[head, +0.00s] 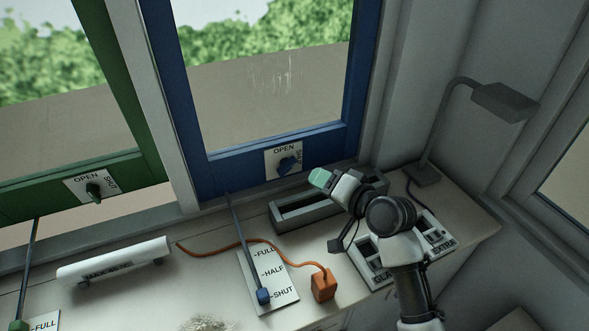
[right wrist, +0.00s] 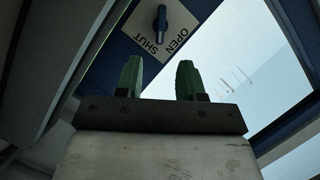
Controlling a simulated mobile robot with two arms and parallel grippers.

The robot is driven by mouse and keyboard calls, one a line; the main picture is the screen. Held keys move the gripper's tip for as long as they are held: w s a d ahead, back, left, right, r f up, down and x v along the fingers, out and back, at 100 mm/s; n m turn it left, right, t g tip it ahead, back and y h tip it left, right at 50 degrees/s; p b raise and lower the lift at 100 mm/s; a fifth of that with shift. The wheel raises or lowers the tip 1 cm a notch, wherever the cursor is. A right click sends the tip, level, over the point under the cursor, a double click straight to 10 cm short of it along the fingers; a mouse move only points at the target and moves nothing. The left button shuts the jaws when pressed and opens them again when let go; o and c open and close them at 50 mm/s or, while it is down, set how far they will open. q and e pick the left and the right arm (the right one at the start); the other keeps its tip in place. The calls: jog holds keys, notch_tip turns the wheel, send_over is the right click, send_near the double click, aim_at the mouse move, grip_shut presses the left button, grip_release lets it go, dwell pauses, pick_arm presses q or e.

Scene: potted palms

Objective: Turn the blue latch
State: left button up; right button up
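The blue latch (head: 288,165) is a small blue knob on a white plate marked OPEN and SHUT, on the bottom rail of the blue window frame (head: 229,172). Its handle seems to lie toward the SHUT word. The latch also shows at the top of the right wrist view (right wrist: 161,24), beyond the fingertips. My right gripper (head: 321,178) is just right of and below the latch in the head view. Its two green fingers (right wrist: 160,80) stand apart with nothing between them, and a gap separates them from the latch. My left gripper is not in view.
A grey trough (head: 292,218) lies below the latch on the sill. A blue-tipped lever (head: 264,296), an orange block with a cord (head: 323,284) and a switch panel (head: 371,268) are nearby. A grey lamp (head: 505,101) stands right. A green latch (head: 94,190) is left.

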aim_at(292, 168)
jog(key=p+x, duration=0.1)
jog(key=x, duration=0.8)
jog(key=shift+w+a+f, duration=0.1)
jog(key=shift+w+a, duration=0.15)
grip_shut()
